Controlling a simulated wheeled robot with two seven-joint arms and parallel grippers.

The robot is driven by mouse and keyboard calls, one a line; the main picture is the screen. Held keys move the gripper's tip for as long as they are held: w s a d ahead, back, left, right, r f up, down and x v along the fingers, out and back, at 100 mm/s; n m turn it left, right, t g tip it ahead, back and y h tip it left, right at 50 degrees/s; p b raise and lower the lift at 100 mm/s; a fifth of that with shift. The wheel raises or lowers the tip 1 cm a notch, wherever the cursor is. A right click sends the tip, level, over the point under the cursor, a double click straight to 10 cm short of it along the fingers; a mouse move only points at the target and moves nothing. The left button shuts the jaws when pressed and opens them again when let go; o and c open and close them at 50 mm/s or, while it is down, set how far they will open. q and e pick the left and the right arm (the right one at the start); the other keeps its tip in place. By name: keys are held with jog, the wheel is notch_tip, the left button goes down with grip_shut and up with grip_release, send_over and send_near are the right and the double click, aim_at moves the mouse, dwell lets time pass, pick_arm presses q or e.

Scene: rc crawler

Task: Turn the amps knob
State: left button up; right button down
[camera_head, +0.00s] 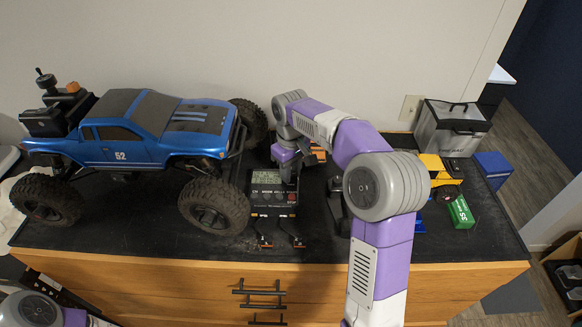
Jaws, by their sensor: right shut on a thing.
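The charger (268,202) is a small black box with a grey display (266,177) and orange marks, standing on the dark mat in front of the wall. My right gripper (288,176) points down at the right side of the charger's top, beside the display. It is shut on the amps knob, which its fingers hide. The knob's angle and the numbers on the display are too small or covered to read. Only a link of my left arm shows at the lower left corner; its gripper is out of view.
A blue RC crawler (142,135) with big black tyres stands close to the left of the charger. Leads with orange ends (297,241) lie in front. A yellow toy vehicle (437,172), a green box (461,212) and a grey bag (450,130) are at the right.

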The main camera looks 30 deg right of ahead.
dwell(0.3)
jog(key=c, duration=0.8)
grip_release()
jog(key=shift+c, duration=0.2)
jog(key=shift+r+p, duration=0.75)
jog(key=shift+r, duration=3)
